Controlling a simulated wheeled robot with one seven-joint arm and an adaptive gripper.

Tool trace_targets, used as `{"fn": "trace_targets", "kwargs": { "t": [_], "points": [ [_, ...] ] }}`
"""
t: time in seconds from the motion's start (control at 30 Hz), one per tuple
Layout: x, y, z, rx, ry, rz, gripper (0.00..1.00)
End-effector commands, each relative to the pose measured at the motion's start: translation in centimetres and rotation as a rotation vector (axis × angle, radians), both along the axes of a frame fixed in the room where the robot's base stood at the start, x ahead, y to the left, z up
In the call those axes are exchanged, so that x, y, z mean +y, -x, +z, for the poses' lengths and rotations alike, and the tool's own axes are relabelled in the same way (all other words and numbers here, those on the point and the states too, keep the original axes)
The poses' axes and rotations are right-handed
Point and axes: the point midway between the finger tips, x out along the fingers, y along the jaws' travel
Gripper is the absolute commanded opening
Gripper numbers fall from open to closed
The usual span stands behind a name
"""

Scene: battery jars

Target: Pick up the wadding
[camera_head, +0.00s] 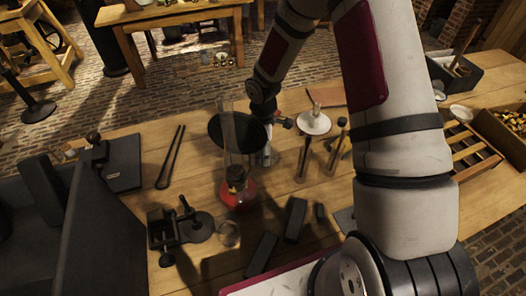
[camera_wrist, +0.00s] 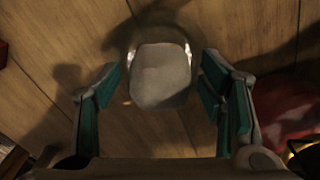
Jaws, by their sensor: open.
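The wadding (camera_wrist: 160,76) is a pale grey, rounded lump in the wrist view, with bright glassy glints at its sides. It lies between the two fingers of my gripper (camera_wrist: 160,88), which are open, with a gap on each side. In the head view my gripper (camera_head: 268,152) is low over the table, just right of and behind the tall glass vessel with red contents. I cannot clearly make out the wadding in the head view.
The red-filled glass vessel (camera_head: 237,193) stands close to my gripper; red also shows at the right of the wrist view (camera_wrist: 285,106). A white round dish (camera_head: 314,123) and upright sticks are to the right. Dark blocks (camera_head: 295,219) lie in front.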

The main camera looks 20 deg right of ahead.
Motion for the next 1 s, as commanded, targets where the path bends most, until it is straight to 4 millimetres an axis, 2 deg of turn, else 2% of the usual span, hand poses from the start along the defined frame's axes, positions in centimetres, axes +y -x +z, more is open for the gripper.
{"fn": "trace_targets", "kwargs": {
  "t": [0.17, 0.33, 0.37, 0.77, 0.87, 1.0],
  "points": [
    [0.0, 0.0, 0.0, 0.0, 0.0, 0.0, 0.63],
    [0.0, 0.0, 0.0, 0.0, 0.0, 0.0, 0.27],
    [0.0, 0.0, 0.0, 0.0, 0.0, 0.0, 0.25],
    [-0.1, -0.1, 0.6, -0.001, 0.0, -0.001, 0.22],
    [-0.1, -0.1, 1.9, -0.004, 0.001, -0.001, 0.22],
    [-0.1, -0.1, 4.6, -0.004, 0.001, -0.002, 0.22]
  ]
}}
